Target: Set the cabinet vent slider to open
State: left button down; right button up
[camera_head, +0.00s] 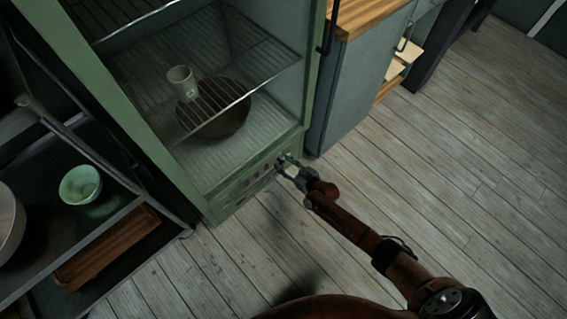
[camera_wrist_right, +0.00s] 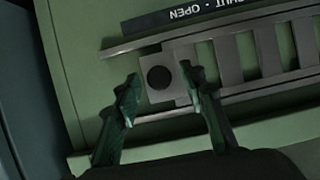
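The vent slider (camera_wrist_right: 160,77), a grey plate with a round black knob, sits at the left end of the slatted vent in the right wrist view. The dark label (camera_wrist_right: 150,22) above it appears upside down, with OPEN at the left, nearer the knob, and SHUT to the right. My right gripper (camera_wrist_right: 163,86) has its fingers apart, one on each side of the plate; contact cannot be told. In the head view the right gripper (camera_head: 286,163) is at the right end of the green cabinet's (camera_head: 92,75) lower vent (camera_head: 243,187). My left gripper is out of view.
Behind the cabinet's front are wire shelves, a pale cup (camera_head: 182,82) and a round brown board (camera_head: 214,112). A dark rack with a green bowl (camera_head: 80,185) and wooden tray (camera_head: 107,246) stands left. A grey counter (camera_head: 352,85) stands right. The plank floor (camera_head: 455,150) is clear.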

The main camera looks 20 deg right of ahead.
jog(key=shift+w, duration=0.1)
jog(key=shift+c, duration=0.5)
grip_shut()
